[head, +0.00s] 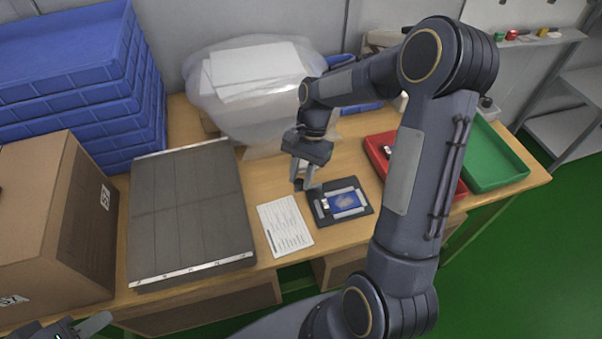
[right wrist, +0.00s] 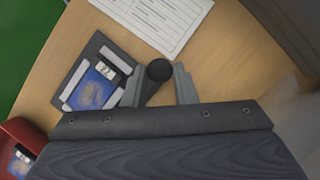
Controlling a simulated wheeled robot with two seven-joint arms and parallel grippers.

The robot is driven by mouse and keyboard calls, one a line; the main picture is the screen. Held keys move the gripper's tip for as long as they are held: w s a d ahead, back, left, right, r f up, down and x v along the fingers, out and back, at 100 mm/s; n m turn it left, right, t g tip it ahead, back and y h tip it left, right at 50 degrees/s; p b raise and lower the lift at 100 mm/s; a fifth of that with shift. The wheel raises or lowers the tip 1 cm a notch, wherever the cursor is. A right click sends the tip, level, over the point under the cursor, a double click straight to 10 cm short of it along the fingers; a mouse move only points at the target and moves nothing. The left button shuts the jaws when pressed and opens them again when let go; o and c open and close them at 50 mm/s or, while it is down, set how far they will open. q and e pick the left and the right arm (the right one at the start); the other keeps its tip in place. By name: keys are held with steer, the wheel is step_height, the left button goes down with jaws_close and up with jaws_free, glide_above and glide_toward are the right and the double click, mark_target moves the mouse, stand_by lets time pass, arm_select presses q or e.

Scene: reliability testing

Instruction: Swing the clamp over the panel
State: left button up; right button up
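The blue panel (head: 348,201) lies in a dark fixture (head: 364,210) on the wooden table; it also shows in the right wrist view (right wrist: 92,92). A light grey bar of the fixture (right wrist: 116,60) runs along one side of the panel. A round black knob (right wrist: 159,70), which looks like the clamp's handle, stands beside the fixture. My right gripper (head: 304,187) is open, with its fingertips on either side of the knob; firm contact is not visible. The clamp's arm is largely hidden by the gripper. My left gripper (head: 92,325) is partly cut off at the lower left, away from the fixture.
A printed sheet (head: 285,226) lies left of the fixture. A red tray (head: 378,158) and a green tray (head: 495,155) are to the right. A grey mat (head: 190,210), a cardboard box (head: 60,215) and stacked blue crates (head: 75,75) fill the left. A plastic bag (head: 235,110) lies behind.

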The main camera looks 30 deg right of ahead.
steer(key=shift+c, duration=1.3)
